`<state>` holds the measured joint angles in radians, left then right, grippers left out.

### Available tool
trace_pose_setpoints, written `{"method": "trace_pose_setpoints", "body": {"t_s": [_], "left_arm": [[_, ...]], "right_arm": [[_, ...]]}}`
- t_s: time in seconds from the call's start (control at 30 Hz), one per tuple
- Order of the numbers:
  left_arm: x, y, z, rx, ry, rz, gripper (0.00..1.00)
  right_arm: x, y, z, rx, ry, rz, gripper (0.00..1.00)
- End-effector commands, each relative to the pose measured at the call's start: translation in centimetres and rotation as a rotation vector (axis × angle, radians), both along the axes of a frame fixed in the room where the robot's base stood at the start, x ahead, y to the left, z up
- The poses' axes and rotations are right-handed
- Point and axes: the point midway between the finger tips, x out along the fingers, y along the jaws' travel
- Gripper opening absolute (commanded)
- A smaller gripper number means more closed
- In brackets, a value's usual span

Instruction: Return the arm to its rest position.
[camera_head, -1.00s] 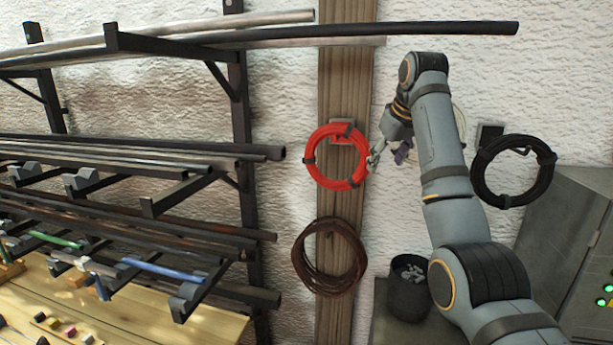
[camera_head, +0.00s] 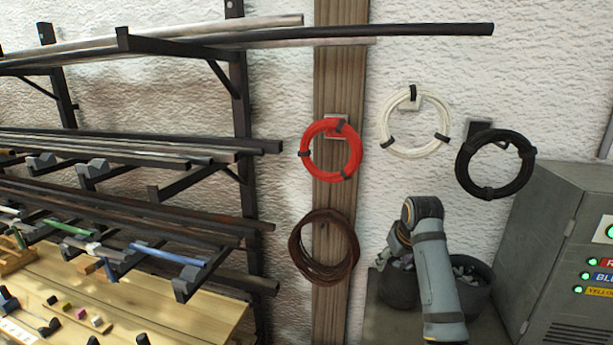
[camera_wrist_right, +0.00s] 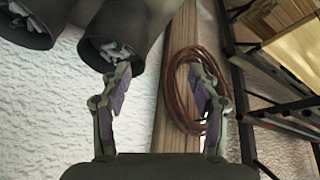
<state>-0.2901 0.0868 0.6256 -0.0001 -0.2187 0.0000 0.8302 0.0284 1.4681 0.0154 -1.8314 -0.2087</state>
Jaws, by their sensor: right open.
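My right arm (camera_head: 436,275) is folded low at the right in the head view, in front of the dark pots. Its gripper points away from the head camera, and its fingers are mostly hidden there. In the right wrist view my right gripper (camera_wrist_right: 158,82) has its two fingers spread wide apart. Nothing is between them. The brown coil (camera_wrist_right: 183,95) shows behind the right finger, farther off. My left gripper is in neither view.
A red coil (camera_head: 304,160), a white coil (camera_head: 384,128) and a black coil (camera_head: 463,172) hang on the wall. Dark pots (camera_head: 478,300) stand below, beside a grey cabinet (camera_head: 560,225). A rack of rods (camera_head: 245,85) and a wooden bench (camera_head: 200,322) fill the left.

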Motion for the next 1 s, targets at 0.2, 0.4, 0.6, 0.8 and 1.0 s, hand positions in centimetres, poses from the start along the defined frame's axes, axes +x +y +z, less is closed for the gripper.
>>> {"method": "trace_pose_setpoints", "body": {"t_s": [0.2, 0.4, 0.6, 0.8, 1.0], "left_arm": [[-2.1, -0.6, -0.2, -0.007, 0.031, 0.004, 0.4], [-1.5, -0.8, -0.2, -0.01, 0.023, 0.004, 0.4], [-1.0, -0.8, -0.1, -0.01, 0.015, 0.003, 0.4], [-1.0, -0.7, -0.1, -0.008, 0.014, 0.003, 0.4], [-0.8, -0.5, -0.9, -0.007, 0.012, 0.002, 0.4]], "right_arm": [[-11.0, -1.4, -14.5, -0.013, 0.062, -0.073, 0.61], [-21.2, -1.7, -20.1, -0.021, 0.094, -0.106, 0.61], [-27.9, -1.5, -21.5, -0.022, 0.115, -0.117, 0.61], [-32.9, -1.3, -21.6, -0.02, 0.132, -0.121, 0.61], [-34.8, -1.3, -24.5, -0.017, 0.151, -0.128, 0.61]]}}
